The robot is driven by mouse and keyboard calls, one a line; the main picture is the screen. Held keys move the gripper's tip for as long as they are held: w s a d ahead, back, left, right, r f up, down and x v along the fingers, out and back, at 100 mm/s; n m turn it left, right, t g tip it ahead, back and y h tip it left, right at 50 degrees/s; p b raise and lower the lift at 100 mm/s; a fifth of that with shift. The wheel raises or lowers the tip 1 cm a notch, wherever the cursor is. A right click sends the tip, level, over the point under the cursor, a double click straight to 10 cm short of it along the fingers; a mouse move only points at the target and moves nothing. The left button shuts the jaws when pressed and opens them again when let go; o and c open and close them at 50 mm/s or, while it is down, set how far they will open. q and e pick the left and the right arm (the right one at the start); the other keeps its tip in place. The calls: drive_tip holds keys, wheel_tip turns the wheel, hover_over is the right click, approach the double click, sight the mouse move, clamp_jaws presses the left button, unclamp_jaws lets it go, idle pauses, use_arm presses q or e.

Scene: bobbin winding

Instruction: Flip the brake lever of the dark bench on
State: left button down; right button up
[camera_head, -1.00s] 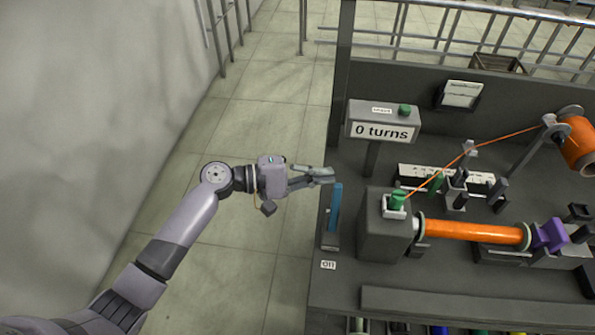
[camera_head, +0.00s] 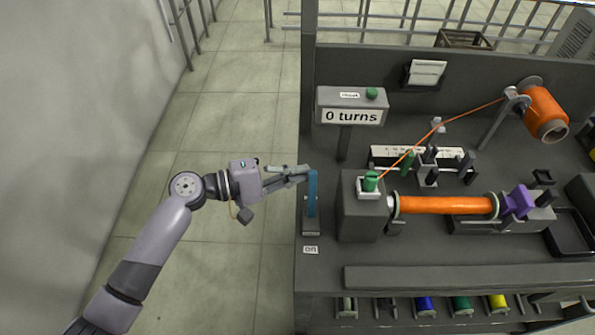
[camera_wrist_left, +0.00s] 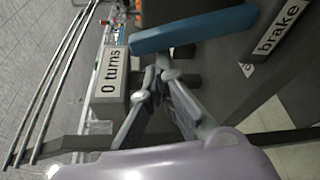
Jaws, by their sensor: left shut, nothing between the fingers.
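The brake lever (camera_head: 312,196) is a blue bar standing on a small grey base at the left edge of the dark bench (camera_head: 440,245). An "on" label (camera_head: 311,250) lies in front of that base. My left gripper (camera_head: 303,172) is shut and empty beside the lever's upper end, just left of it in the head view; I cannot tell whether they touch. In the left wrist view the blue lever (camera_wrist_left: 195,29) crosses beyond the fingertips (camera_wrist_left: 160,65), near a plate reading "brake" (camera_wrist_left: 282,28). My right gripper is not in view.
A "0 turns" counter (camera_head: 352,116) stands behind the lever. Right of the lever are a grey block (camera_head: 361,217), an orange-wound bobbin (camera_head: 445,205) and an orange thread spool (camera_head: 545,112). Open tiled floor (camera_head: 235,110) lies left of the bench.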

use_arm(q)
drive_tip(key=shift+s+r+m+b, duration=0.1)
drive_tip(key=shift+s+m+b, duration=0.1)
drive_tip(key=shift+m+b, duration=0.15)
drive_tip(key=shift+m+h, duration=0.4)
drive_tip(key=shift+m, duration=0.25)
drive_tip(key=shift+s+r+b, duration=0.25)
drive_tip(key=shift+s+b, duration=0.1)
drive_tip(key=shift+s, duration=0.6)
drive_tip(key=shift+s+r+b, duration=0.25)
drive_tip(key=shift+s+b, duration=0.05)
drive_tip(key=shift+s, duration=0.65)
drive_tip(key=shift+s+r+b, duration=0.25)
drive_tip(key=shift+s+b, duration=0.1)
drive_tip(key=shift+s, duration=0.6)
drive_tip(key=shift+s, duration=0.1)
drive_tip(key=v, duration=1.2)
drive_tip(key=shift+f, duration=0.1)
